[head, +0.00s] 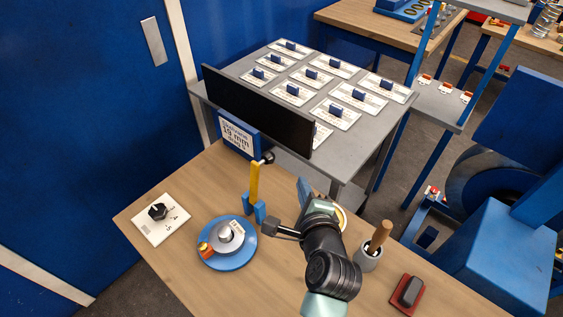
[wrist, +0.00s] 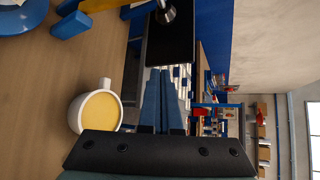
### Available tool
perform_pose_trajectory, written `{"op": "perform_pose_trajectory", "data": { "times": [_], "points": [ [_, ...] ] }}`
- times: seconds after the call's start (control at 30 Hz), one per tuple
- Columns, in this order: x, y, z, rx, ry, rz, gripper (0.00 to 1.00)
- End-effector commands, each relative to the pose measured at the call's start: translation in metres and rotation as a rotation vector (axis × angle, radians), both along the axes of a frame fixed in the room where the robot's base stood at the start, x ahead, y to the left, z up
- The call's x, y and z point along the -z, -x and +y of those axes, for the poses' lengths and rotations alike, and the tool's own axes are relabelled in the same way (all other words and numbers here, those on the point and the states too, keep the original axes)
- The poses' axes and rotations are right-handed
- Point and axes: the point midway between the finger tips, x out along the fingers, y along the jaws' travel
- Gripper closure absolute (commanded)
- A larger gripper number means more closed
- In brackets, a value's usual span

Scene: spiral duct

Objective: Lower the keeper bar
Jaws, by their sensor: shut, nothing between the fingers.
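A yellow bar (head: 255,182) stands nearly upright between blue posts (head: 254,208) on the wooden bench; it looks like the keeper bar. In the wrist view, part of the yellow bar (wrist: 103,5) and a blue post (wrist: 70,25) show at the top edge. My gripper (head: 302,181) is to the right of the bar and apart from it. Its blue fingers (wrist: 163,75) are together, with nothing between them. A blue round base (head: 228,247) with a grey knob stands in front of the posts.
A black panel (head: 257,110) and a blue sign (head: 238,136) stand at the bench's back edge. A white cup (wrist: 97,112) of yellow liquid sits beside my gripper. A pot (head: 368,256) with a wooden-handled tool stands right. A white dial plate (head: 160,219) lies left.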

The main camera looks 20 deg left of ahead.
Motion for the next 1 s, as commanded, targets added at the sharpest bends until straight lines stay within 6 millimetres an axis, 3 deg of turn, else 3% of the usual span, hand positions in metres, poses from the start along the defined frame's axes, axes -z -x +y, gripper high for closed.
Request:
{"op": "perform_pose_trajectory", "data": {
  "times": [0.63,0.8,1.0],
  "points": [
    [0.035,-0.078,0.041,-0.002,0.001,0.0,1.0],
    [0.02,-0.064,0.058,-0.003,0.002,-0.001,1.0],
    [0.016,-0.057,0.067,0.0,0.001,-0.002,1.0]
  ]
}}
